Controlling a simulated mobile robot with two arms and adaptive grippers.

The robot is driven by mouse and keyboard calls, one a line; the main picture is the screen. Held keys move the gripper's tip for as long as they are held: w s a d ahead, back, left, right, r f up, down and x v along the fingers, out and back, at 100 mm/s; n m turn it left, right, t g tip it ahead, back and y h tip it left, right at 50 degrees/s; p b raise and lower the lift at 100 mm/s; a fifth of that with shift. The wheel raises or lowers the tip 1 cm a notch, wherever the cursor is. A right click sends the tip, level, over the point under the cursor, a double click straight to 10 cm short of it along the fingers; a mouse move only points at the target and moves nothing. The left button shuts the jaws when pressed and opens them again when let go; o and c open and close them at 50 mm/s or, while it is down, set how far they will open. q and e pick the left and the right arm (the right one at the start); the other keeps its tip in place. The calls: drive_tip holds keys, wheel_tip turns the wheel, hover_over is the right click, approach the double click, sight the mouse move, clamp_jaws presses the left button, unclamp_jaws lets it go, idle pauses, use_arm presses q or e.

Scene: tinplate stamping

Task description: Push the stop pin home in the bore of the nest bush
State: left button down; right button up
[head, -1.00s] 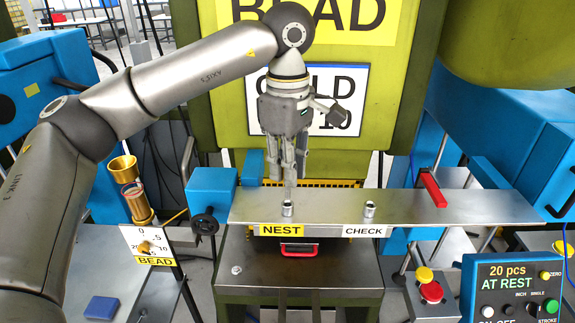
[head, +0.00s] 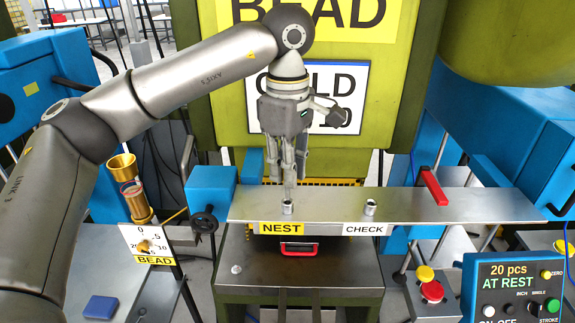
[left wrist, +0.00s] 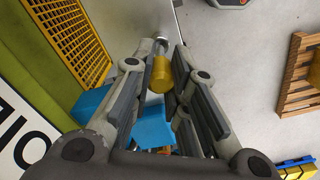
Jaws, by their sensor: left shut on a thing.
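My left gripper (head: 289,178) points down over the steel plate, at the NEST label. It is shut on the stop pin, which the fingers mostly hide in the head view. In the left wrist view, a yellow cylinder (left wrist: 161,73) shows between the fingers and appears to be part of the pin. The nest bush (head: 288,207), a small silver ring, stands on the plate right below the fingertips. A silver end (left wrist: 160,46) shows beyond the yellow cylinder. I cannot tell how deep the pin sits in the bore. My right gripper is not in view.
A similar bush (head: 370,207) stands at the CHECK label. A blue block with a black handwheel (head: 204,222) is at the plate's left end. The green press stands behind.

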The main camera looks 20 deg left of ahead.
use_arm(q)
drive_tip(key=shift+f+b, duration=0.85)
drive_tip(key=shift+f, duration=0.35)
drive_tip(key=c, duration=1.3)
unclamp_jaws()
drive_tip(key=shift+r, duration=0.1)
wheel_tip(320, 180, up, 12)
